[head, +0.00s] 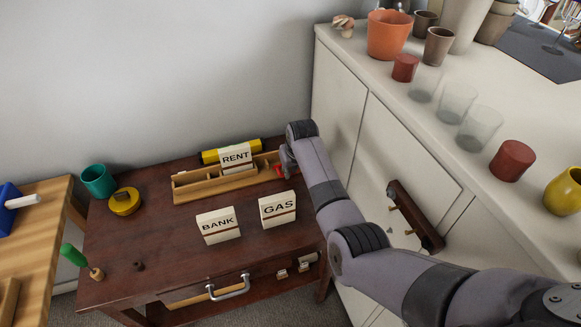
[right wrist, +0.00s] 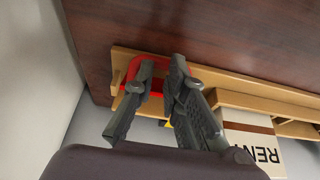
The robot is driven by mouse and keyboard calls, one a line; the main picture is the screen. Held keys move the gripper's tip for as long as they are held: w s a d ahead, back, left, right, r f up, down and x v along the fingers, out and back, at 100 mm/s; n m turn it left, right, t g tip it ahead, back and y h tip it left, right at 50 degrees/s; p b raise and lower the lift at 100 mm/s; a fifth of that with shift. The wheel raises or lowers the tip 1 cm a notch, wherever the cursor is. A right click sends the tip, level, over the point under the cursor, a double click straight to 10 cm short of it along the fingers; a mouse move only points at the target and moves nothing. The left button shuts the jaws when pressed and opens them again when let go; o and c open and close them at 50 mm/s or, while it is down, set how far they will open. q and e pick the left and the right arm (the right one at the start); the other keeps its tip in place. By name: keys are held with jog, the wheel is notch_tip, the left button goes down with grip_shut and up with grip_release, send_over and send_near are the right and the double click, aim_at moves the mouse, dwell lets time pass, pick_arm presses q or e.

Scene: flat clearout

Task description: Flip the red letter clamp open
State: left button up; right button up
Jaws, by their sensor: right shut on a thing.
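The red letter clamp (right wrist: 132,72) is a red frame at the end of the wooden letter rack (right wrist: 122,56). In the head view only a bit of the red clamp (head: 278,170) shows, at the right end of the rack (head: 215,194). My right gripper (right wrist: 162,68) is shut on the red clamp, one finger on each side of its upper part. In the head view my right gripper (head: 287,161) is at the rack's right end, partly hidden by its own wrist. The fingers hide part of the clamp. My left gripper is not in view.
A RENT card (head: 236,158) stands in the rack, with a yellow-black roll (head: 218,155) behind. BANK (head: 218,226) and GAS (head: 278,209) cards stand in front on the dark desk (head: 165,240). The white cabinet (head: 338,85) rises close at the right.

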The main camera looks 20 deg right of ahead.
jog(key=shift+w+r, duration=0.2)
grip_shut()
